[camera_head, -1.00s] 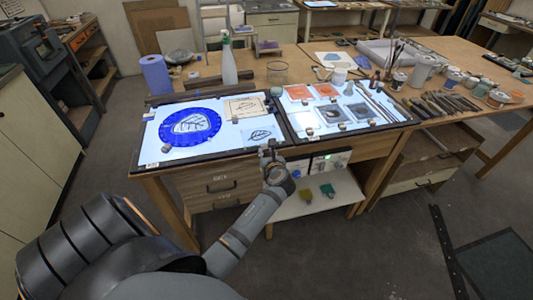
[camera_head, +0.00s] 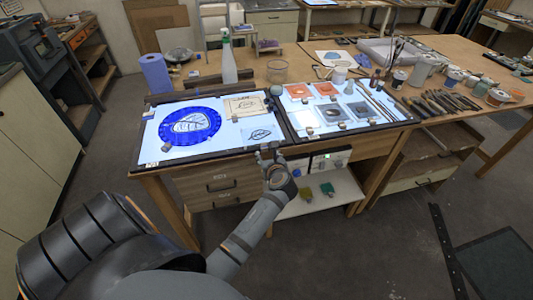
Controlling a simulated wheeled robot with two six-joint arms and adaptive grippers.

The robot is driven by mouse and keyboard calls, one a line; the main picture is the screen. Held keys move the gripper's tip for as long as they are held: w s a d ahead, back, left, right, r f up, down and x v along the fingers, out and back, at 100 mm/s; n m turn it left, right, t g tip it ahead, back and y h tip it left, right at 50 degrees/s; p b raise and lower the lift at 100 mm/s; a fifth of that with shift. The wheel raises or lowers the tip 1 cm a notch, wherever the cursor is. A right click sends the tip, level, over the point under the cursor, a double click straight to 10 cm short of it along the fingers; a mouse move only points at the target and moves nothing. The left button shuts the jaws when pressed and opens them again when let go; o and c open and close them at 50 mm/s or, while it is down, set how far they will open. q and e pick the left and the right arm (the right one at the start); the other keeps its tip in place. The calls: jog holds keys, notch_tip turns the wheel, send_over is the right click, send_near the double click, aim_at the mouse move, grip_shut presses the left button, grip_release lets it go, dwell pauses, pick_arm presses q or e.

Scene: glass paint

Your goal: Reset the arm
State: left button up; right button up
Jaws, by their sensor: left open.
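My left gripper (camera_head: 271,150) is at the front edge of the work table, just below the small leaf drawing (camera_head: 260,134) on the left light panel. It is open, with nothing seen between its fingers. My left arm (camera_head: 245,235) comes in from the lower left and reaches up to the table edge. My right arm and gripper do not show in this view.
The left light panel (camera_head: 156,155) carries a blue ring with a leaf design (camera_head: 190,126). The right light panel (camera_head: 350,131) holds several coloured squares. A spray bottle (camera_head: 228,62), a blue roll (camera_head: 155,73) and a glass jar (camera_head: 277,72) stand behind. Open floor lies in front.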

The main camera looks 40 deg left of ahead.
pick_arm(q)
jog(key=v, duration=0.5)
jog(key=shift+s+d+r, duration=0.2)
jog(key=shift+s+d, duration=0.05)
jog(key=s+d+f+n+g+h+b, duration=0.1)
jog(key=s+d+f+n+h, duration=0.15)
jog(key=f, duration=0.75)
jog(key=s+d+f+n+g+h, duration=0.1)
jog(key=s+d+f+n+h, duration=0.15)
jog(key=f, duration=0.75)
jog(key=s+d+f+n+h+b, duration=0.1)
jog(key=s+d+f+n, duration=0.15)
jog(key=f, duration=0.75)
jog(key=s+a+f+n+g+h, duration=0.1)
jog(key=s+f+n+g, duration=0.1)
jog(key=s+f+n, duration=0.4)
jog(key=s+f+n+g+h, duration=0.1)
jog(key=s+f+n, duration=0.5)
jog(key=s, duration=1)
jog(key=s+a+f+n+g+h, duration=0.1)
jog(key=s+f+n+g, duration=0.1)
jog(key=s+f+n, duration=0.4)
jog(key=s+f+b, duration=0.1)
jog(key=s+f, duration=0.1)
jog(key=s, duration=0.3)
jog(key=shift+a+f+g, duration=0.25)
jog(key=shift+a+g, duration=0.05)
jog(key=shift+a, duration=0.05)
jog(key=shift+s+n, duration=0.1)
jog(key=shift+n, duration=0.15)
